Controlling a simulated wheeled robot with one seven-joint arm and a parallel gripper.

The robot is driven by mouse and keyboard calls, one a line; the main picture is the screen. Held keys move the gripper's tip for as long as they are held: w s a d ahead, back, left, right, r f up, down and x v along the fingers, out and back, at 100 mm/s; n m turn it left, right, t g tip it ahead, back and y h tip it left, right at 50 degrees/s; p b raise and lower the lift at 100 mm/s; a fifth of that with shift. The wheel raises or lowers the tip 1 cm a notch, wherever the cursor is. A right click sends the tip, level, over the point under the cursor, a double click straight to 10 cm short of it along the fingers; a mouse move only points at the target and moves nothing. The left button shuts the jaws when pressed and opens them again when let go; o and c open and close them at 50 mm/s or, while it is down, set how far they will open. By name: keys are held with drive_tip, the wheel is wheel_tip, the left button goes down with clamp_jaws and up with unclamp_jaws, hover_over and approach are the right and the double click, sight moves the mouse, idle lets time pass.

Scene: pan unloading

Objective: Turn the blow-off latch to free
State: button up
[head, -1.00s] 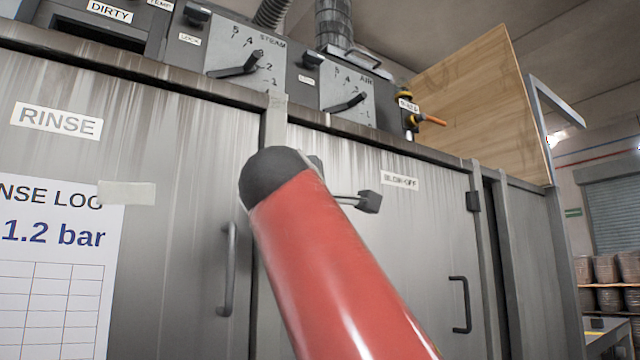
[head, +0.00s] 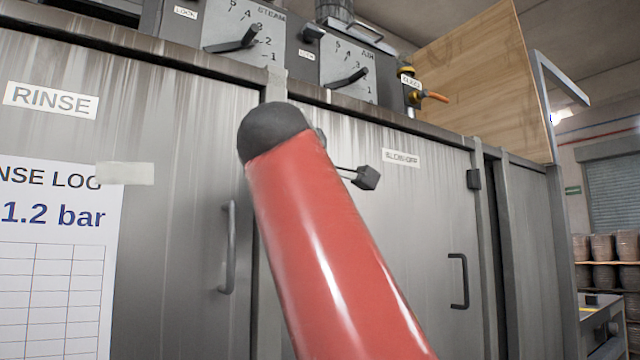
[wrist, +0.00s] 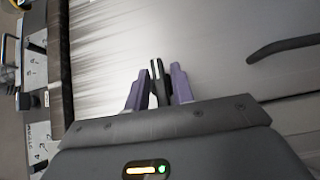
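My gripper (wrist: 160,86) shows in the wrist view with two purple fingers close on either side of a narrow dark piece with a pale tip. This piece looks like the blow-off latch lever (wrist: 156,76), and it fills the gap between the fingers. My red arm with its dark rounded end hides the gripper in the head view. A small dark block on a thin rod (head: 367,177) sticks out beside my arm; I cannot tell whether it belongs to the latch. The blow-off door (head: 410,225) stands shut behind it, with its label (head: 401,158) at upper right.
The blow-off door has a dark handle (head: 460,281). The rinse door's handle (head: 229,247) is left of my arm. Steam (head: 240,30) and air dials (head: 348,72) and an orange-handled valve (head: 434,97) are above. A wooden panel (head: 475,85) rises at upper right.

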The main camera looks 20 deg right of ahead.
drive_tip(key=shift+o, duration=0.8)
drive_tip(key=b+v, duration=0.1)
drive_tip(key=v, duration=0.6)
drive_tip(key=shift+s+a, duration=0.15)
drive_tip(key=shift+s, duration=0.25)
